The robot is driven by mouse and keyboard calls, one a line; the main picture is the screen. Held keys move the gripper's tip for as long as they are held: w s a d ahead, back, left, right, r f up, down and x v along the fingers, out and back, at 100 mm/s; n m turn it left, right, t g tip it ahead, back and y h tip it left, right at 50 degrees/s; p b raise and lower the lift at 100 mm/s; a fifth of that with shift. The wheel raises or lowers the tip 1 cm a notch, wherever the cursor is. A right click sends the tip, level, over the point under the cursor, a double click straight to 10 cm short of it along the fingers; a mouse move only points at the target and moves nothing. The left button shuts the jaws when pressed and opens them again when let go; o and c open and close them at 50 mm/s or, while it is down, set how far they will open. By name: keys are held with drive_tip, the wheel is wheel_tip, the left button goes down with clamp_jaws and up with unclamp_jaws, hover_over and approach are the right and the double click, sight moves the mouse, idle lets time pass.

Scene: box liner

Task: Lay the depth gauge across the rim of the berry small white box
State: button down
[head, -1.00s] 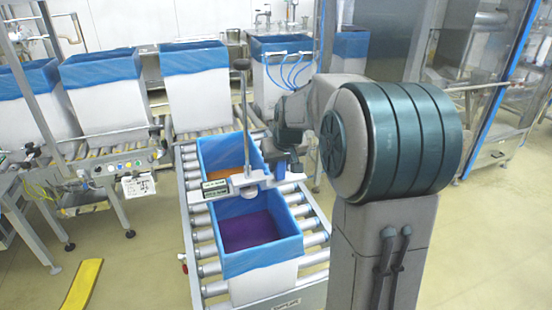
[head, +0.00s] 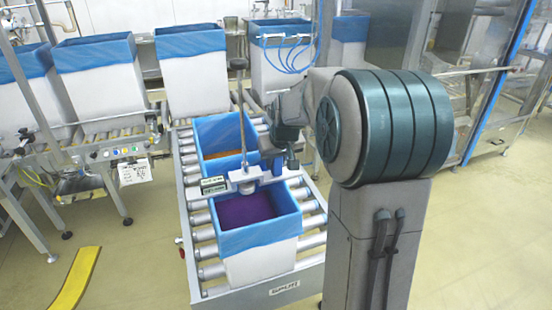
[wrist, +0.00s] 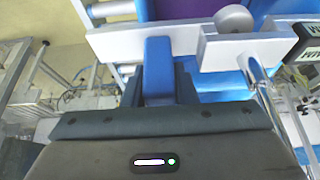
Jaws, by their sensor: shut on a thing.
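The depth gauge (head: 243,181) has a pale crossbar, a small display at its left end and a tall thin rod with a dark knob. My gripper (wrist: 157,78) is shut on the gauge's blue grip, and the crossbar (wrist: 180,42) spans the wrist view. The berry small white box (head: 258,262), with a blue liner and purple contents, stands at the front of the roller conveyor. The gauge hangs over the rear part of this box's opening. I cannot tell whether the bar touches the rim. My arm partly hides the gripper in the head view.
A similar blue-lined box with orange contents (head: 222,126) stands directly behind, close to the gauge's rod. Several lined white boxes line the back conveyor. Bare rollers (head: 203,254) flank the berry box. A control stand (head: 120,152) is at the left.

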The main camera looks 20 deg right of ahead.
drive_tip(key=c, duration=1.1)
unclamp_jaws()
drive_tip(key=v, duration=1.4)
drive_tip(key=s+a+f, duration=0.3)
drive_tip(key=s+f, duration=0.1)
drive_tip(key=s, duration=0.3)
drive_tip(key=s+a+f+g, duration=0.1)
drive_tip(key=s+a+f, duration=0.2)
drive_tip(key=s, duration=0.4)
drive_tip(key=s+a+f+g, duration=0.1)
drive_tip(key=s+a+f, duration=0.2)
drive_tip(key=s+f, duration=0.2)
drive_tip(key=shift+s+f, duration=0.15)
drive_tip(key=shift+s, duration=1.4)
